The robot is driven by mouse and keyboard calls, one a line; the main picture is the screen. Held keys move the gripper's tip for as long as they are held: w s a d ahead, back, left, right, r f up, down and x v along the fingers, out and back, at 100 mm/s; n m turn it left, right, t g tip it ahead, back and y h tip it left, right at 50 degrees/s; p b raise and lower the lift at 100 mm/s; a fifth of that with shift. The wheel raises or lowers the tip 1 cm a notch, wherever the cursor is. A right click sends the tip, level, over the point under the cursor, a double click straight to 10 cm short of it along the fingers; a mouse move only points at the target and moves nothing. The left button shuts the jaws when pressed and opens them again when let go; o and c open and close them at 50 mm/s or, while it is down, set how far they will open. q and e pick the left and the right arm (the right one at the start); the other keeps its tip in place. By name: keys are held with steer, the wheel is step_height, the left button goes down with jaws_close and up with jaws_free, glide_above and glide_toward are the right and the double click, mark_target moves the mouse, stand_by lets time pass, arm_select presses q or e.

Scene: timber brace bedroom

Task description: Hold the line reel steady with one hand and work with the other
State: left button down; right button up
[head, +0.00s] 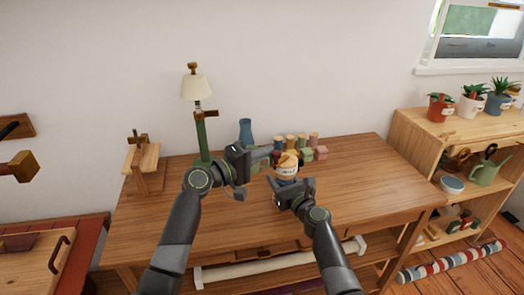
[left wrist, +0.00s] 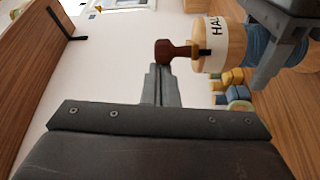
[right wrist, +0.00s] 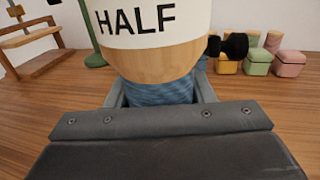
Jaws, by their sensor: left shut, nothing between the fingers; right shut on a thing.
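The line reel (head: 287,171) is a pale wooden piece with a white band reading HALF and blue line wound below it. It stands upright over the table. My right gripper (head: 289,184) is shut around its blue wound part, seen close in the right wrist view (right wrist: 158,92). A dark brown crank knob (left wrist: 172,51) sticks out from the reel's side. My left gripper (head: 270,152) is shut and empty, with its fingertips right beside the knob; in the left wrist view (left wrist: 158,72) I cannot tell whether they touch it. The reel's underside is hidden.
The wooden table (head: 370,180) is clear at its right and front. Several colored spools and small blocks (head: 308,150) stand behind the reel, near a blue vase (head: 246,132). A green lamp (head: 200,130) and a wooden stand (head: 142,163) are at the left.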

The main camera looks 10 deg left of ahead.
arm_select(q)
steer(key=shift+s+d, duration=1)
steer(key=shift+s, duration=0.05)
steer(key=shift+n+t+y, duration=0.7)
steer(key=shift+t+y, duration=0.1)
steer(key=shift+s+d, duration=0.2)
steer(key=shift+d, duration=0.5)
steer(key=shift+s+d, duration=0.2)
steer(key=shift+d, duration=0.5)
steer(key=shift+s+d, duration=0.2)
steer(key=shift+d, duration=0.5)
